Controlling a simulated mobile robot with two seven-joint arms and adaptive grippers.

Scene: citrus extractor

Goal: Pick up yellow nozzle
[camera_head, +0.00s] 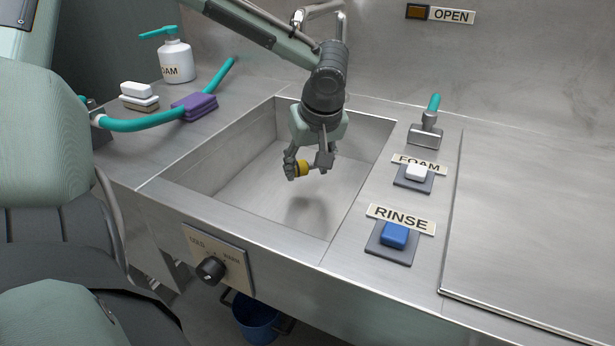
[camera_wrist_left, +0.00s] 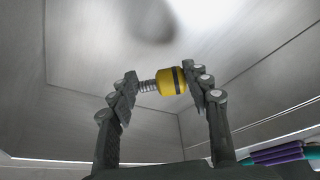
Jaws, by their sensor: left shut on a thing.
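The yellow nozzle (camera_head: 303,168) has a dark band and a ribbed metal stem, which show clearly in the left wrist view (camera_wrist_left: 171,81). My left gripper (camera_head: 308,168) is shut on it, with one finger at the stem end and the other at the yellow end. The left wrist view shows the fingers (camera_wrist_left: 160,85) on both sides of it. The nozzle is held over the metal sink (camera_head: 240,185), above its floor, with a shadow below. My right gripper is not in view.
Blue RINSE button (camera_head: 394,235) and white FOAM button (camera_head: 416,172) are right of the sink. A foam bottle (camera_head: 176,62), purple brush (camera_head: 194,106) and stacked sponges (camera_head: 138,97) are left. The right counter (camera_head: 540,220) is clear.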

